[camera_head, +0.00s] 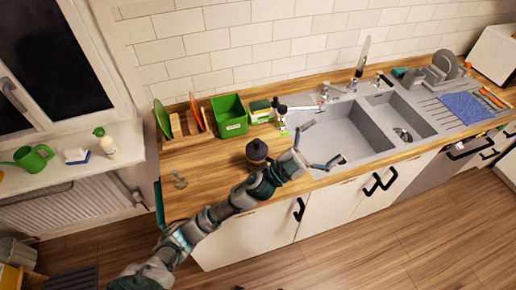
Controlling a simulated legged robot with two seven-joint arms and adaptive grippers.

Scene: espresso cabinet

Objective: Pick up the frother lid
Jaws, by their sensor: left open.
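A dark, round, knob-topped piece (257,150), which looks like the frother lid, shows on the wooden counter left of the sink. My forearm hides what is below it, so I cannot tell whether it sits on a frother. My left gripper (315,146) is open and empty, to the right of the dark piece and apart from it, by the sink's left edge. Its two fingers are spread wide. My right gripper is not in view.
A green bin (230,116) and an upright rack with boards (184,122) stand behind on the counter (205,164). A small grey item (180,181) lies at the counter's left end. The double sink (352,140) and its faucet (361,58) are to the right.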

